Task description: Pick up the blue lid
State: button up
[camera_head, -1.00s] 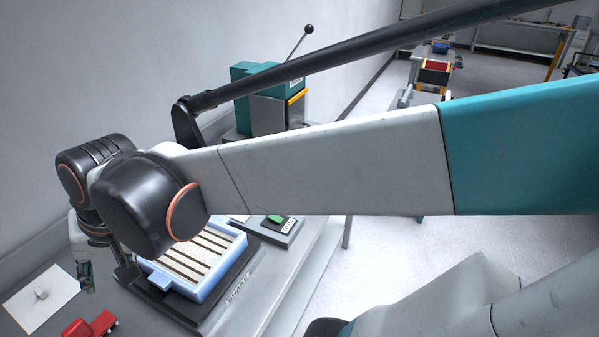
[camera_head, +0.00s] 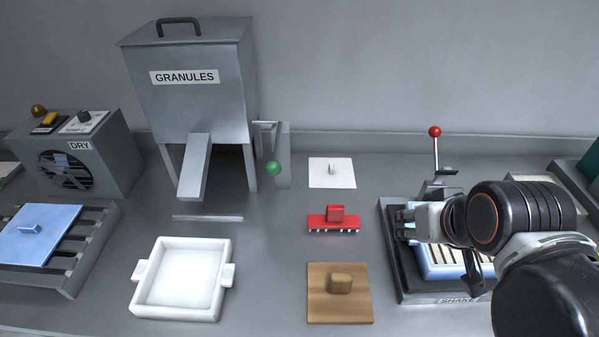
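The blue lid (camera_head: 51,234) is a flat light-blue square plate with a small block handle on top. It lies on a slatted grey rack (camera_head: 84,247) at the far left of the bench. My gripper (camera_head: 404,222) is at the right, over the left side of the shaker with the blue tray (camera_head: 437,262), far from the lid. It points left; its fingers are small and dark here, and I cannot tell whether they are open or shut.
A white tray (camera_head: 136,296) stands between the rack and a wooden lid (camera_head: 322,308). A red comb-like tool (camera_head: 335,219) and a white plate (camera_head: 345,175) lie mid-bench. The granules hopper (camera_head: 190,105) and DRY fan box (camera_head: 105,165) stand behind.

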aim_at(31, 238)
jog(key=u, duration=2.15)
jog(key=k+z, duration=0.15)
jog(key=z, duration=2.5)
jog(key=u, duration=2.65)
jog(key=i+j, duration=0.1)
jog(key=j, duration=0.55)
